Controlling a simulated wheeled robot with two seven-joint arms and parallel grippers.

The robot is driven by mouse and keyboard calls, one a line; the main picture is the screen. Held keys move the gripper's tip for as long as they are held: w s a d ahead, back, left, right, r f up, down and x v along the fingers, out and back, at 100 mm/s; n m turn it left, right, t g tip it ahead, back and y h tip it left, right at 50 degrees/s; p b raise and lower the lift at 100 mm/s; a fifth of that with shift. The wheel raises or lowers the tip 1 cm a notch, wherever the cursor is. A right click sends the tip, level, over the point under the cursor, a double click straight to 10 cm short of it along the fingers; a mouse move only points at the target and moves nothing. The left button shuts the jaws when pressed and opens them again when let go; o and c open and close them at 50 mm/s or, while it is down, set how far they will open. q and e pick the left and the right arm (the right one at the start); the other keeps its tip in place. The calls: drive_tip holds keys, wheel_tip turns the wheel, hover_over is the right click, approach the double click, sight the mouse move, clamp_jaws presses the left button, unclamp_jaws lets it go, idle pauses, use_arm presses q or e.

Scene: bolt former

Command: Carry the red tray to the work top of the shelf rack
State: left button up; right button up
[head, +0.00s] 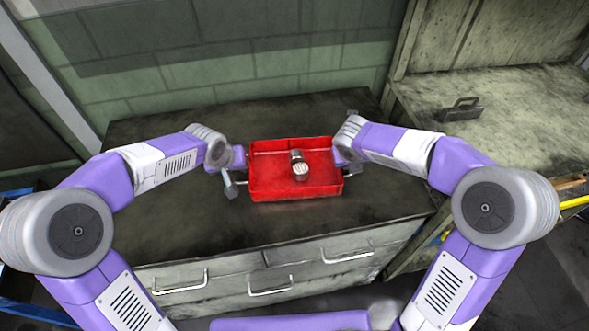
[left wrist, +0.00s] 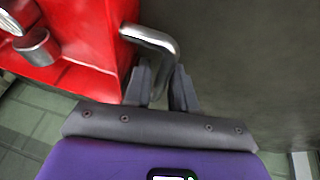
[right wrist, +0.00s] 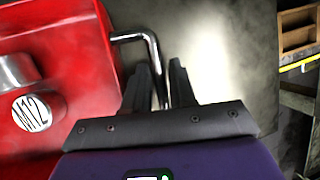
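The red tray (head: 275,194) is at the middle of the dark cabinet top (head: 180,240); I cannot tell whether it touches it. Inside it is a metal cylindrical part (head: 300,170), labelled M12 in the right wrist view (right wrist: 32,110). My left gripper (left wrist: 160,75) is shut on the tray's left bent metal handle (left wrist: 150,38). My right gripper (right wrist: 163,70) is shut on the right handle (right wrist: 130,37). Both handles pass between the fingers. The work top of the shelf rack (head: 530,120) is at the right.
A dark block with a handle (head: 460,109) lies on the rack's work top near its left edge. The rest of that top in view looks clear. The cabinet has drawers with metal handles (head: 270,285) facing me. A green brick wall (head: 240,60) stands behind.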

use_arm(q)
clamp_jaws()
use_arm(e)
clamp_jaws()
use_arm(q)
drive_tip(key=shift+r, duration=0.2)
use_arm(e)
drive_tip(key=shift+r, duration=0.2)
